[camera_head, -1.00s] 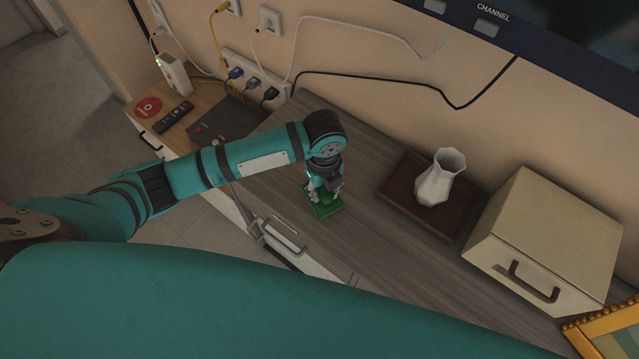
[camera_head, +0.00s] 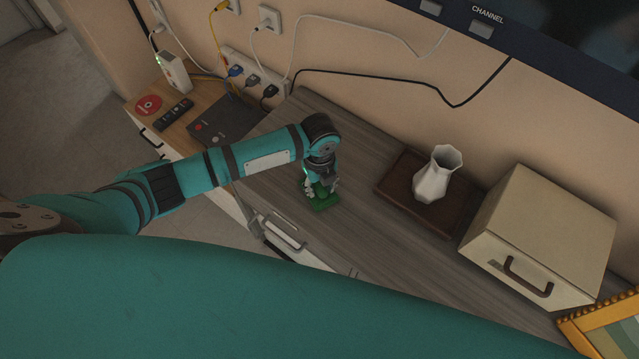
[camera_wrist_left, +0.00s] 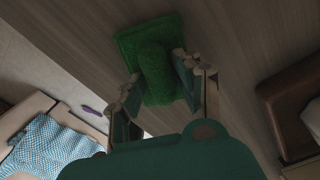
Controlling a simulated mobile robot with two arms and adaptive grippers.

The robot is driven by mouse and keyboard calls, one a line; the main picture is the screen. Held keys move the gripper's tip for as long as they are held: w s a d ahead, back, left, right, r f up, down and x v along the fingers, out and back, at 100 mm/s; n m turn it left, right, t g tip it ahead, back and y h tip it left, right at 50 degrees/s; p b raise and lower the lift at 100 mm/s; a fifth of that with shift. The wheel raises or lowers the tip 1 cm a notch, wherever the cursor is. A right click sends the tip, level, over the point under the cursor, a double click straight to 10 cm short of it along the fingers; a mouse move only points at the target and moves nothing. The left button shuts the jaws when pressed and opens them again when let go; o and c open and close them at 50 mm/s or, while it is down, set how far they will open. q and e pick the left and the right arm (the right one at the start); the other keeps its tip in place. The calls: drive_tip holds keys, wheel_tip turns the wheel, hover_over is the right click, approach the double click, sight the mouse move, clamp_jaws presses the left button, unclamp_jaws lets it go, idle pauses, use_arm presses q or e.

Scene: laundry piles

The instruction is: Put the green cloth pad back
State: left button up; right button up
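The green cloth pad (camera_head: 324,204) lies flat on the grey wood-grain cabinet top, near its front edge. In the left wrist view the pad (camera_wrist_left: 165,32) shows a thick rounded green grip on its upper face. My left gripper (camera_head: 320,188) points down over the pad. In the left wrist view its two fingers (camera_wrist_left: 158,82) stand apart, one on each side of the rounded grip, very close to it. Whether either finger touches it cannot be told. My right gripper is not in view.
A white vase (camera_head: 437,174) stands on a dark brown tray (camera_head: 393,182), right of the pad. A cream box (camera_head: 540,235) stands farther right. A white drawer front (camera_head: 284,235) is below the left gripper. A blue checked cloth (camera_wrist_left: 50,150) shows at lower left in the wrist view.

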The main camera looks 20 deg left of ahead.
sight(319, 185)
use_arm(q)
drive_tip(key=shift+o, duration=1)
wheel_tip(319, 185, up, 12)
drive_tip(key=b, duration=0.1)
drive_tip(key=shift+r, duration=0.2)
